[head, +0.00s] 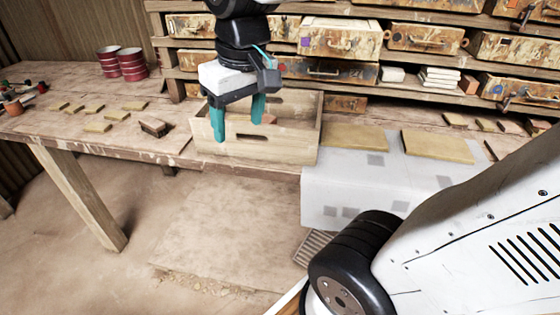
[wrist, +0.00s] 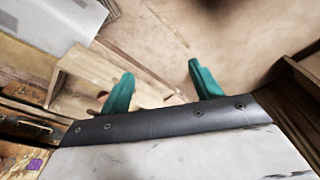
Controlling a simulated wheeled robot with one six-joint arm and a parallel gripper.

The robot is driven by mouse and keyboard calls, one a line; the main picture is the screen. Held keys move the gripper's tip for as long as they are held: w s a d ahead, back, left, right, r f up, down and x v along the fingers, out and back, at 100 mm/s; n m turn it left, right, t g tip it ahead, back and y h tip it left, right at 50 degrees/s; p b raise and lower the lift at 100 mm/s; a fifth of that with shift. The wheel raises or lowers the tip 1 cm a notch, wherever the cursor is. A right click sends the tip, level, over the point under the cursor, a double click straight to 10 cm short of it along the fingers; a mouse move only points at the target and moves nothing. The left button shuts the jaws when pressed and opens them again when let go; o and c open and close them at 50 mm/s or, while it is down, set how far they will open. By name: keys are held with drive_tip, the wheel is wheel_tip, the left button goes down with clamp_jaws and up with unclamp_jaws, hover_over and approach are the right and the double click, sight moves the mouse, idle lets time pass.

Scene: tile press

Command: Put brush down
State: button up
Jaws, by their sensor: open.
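My gripper (head: 238,130) is open and empty, its two teal fingers pointing down in front of the wooden crate (head: 300,150). In the wrist view, my gripper (wrist: 158,80) shows its fingers spread apart with nothing between them. A small brown block with a dark side, which looks like the brush (head: 155,127), lies on the wooden bench (head: 60,125) to the left of the crate and apart from the fingers. I cannot make the brush out in the wrist view. The crate's inside is partly hidden by my gripper.
Several small tan tiles (head: 97,127) lie on the bench at left, with red-striped tins (head: 131,63) behind. A white press-like block (head: 330,190) with flat tan slabs (head: 437,146) stands right of the crate. Shelves of worn drawers (head: 330,70) rise behind.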

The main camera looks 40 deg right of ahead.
drive_tip(key=s+f, duration=0.4)
drive_tip(key=s, duration=0.6)
drive_tip(key=shift+d+m+g, duration=0.2)
drive_tip(key=shift+m+g, duration=0.1)
drive_tip(key=shift+o, duration=0.5)
